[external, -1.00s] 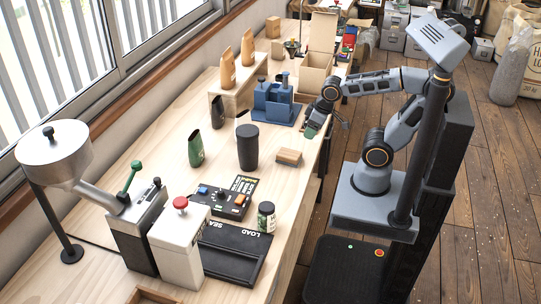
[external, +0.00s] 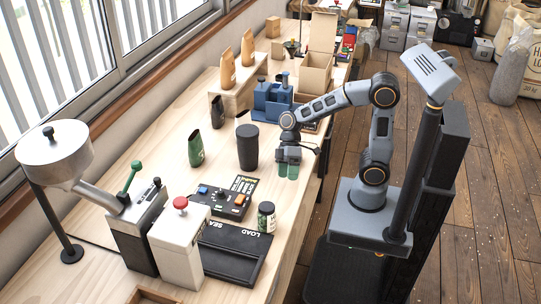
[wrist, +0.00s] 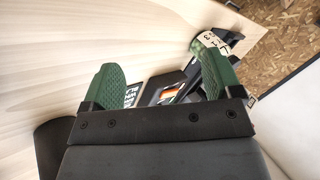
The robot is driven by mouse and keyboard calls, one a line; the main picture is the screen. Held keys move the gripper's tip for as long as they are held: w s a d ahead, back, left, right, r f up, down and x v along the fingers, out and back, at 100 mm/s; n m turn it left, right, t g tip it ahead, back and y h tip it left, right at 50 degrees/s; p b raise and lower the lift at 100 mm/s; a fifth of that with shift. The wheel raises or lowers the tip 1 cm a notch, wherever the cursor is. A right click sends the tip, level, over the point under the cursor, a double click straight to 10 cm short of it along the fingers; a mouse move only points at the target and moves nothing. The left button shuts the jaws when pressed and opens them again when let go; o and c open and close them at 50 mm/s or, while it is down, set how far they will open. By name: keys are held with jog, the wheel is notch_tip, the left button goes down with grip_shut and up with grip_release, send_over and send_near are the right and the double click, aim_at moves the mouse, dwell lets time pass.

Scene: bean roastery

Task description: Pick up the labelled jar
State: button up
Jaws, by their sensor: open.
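The labelled jar (external: 266,217) is small, with a dark lid and a pale green label. It stands upright on the bench beside the black loading tray. In the wrist view, a pale lettered surface that appears to be the jar (wrist: 208,40) shows at the top, partly hidden by the right finger. My gripper (external: 287,172) points down, behind and to the right of the jar in the external view, clearly apart from it. Its green fingers (wrist: 160,82) are open with nothing held between them.
A tall black cup (external: 247,148) stands left of my gripper. A control panel (external: 226,200) with coloured buttons and a black tray (external: 229,252) marked LOAD lie near the jar. A white box (external: 180,249) with a red knob stands left of them. The wooden block is now hidden behind my gripper.

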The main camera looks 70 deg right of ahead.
jog(key=a+n+y, duration=0.1)
jog(key=w+a+r+n+y, duration=0.1)
jog(key=n, duration=0.1)
jog(key=w+a+n+y, duration=0.1)
jog(key=a, duration=0.1)
jog(key=shift+w+r+n+g, duration=0.15)
jog(key=shift+r+n+g, duration=0.05)
jog(key=shift+n+g, duration=0.1)
notch_tip(320, 180, up, 4)
jog(key=w+a+n+y, duration=0.1)
jog(key=a+n+y, duration=0.15)
jog(key=n, duration=0.55)
send_near(267, 206)
jog(key=shift+y, duration=0.35)
jog(key=x, duration=0.5)
jog(key=shift+s+d+f+p, duration=0.1)
jog(key=shift+f+p, duration=0.25)
jog(key=shift+p+x, duration=0.75)
jog(key=shift+x, duration=1.95)
jog(key=c, duration=1.1)
jog(key=shift+r, duration=0.1)
